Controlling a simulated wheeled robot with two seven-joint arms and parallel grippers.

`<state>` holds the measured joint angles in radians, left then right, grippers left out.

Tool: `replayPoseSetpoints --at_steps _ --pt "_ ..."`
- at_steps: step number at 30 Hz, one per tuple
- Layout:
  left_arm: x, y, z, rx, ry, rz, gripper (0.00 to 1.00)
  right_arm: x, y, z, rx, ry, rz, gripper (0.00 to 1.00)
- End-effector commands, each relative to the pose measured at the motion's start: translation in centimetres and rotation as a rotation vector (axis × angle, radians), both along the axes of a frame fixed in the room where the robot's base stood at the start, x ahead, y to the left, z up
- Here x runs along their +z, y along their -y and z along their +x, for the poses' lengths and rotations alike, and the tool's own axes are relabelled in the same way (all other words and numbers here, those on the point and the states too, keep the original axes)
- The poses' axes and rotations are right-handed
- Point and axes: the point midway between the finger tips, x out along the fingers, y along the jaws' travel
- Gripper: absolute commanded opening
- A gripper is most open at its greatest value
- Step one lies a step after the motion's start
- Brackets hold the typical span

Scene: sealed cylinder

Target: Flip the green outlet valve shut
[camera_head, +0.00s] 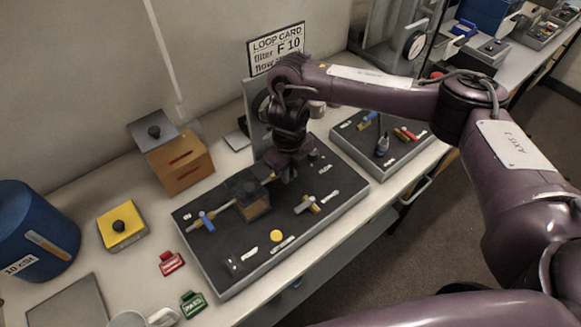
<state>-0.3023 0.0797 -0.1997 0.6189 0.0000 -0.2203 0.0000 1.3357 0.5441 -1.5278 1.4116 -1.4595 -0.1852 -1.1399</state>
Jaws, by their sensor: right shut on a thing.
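A dark panel (235,262) lies on the bench with a pipe line and a brown filter block (256,210) on it. A blue-handled valve (207,222) sits at the pipe's left end. My right gripper (287,174) reaches down at the pipe's right end, beyond the filter block, and is shut. It covers what it grips; no green handle shows clearly, but its place on the line fits the green outlet valve. Which way that handle lies cannot be seen. My left gripper is not in view.
A small valve (307,204) and a yellow button (277,236) are nearer the panel's front. A second panel (352,140) stands to the right. Around them are a loop card (276,48), an orange box (184,165), a blue drum (35,230), and red (171,263) and green (193,304) tags.

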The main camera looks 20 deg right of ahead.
Motion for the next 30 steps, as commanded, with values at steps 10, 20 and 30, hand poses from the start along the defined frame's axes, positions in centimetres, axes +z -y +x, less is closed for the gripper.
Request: replayPoseSetpoints --at_steps 10,20,30 --pt "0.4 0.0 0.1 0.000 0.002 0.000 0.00 0.1 -0.3 -0.1 -0.091 0.001 0.000 0.00" --pt "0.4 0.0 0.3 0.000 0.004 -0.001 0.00 0.1 -0.3 -0.1 -0.090 0.001 0.000 0.35" --pt "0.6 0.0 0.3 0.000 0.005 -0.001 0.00 1.2 -0.3 0.0 -0.088 0.004 0.001 0.35"
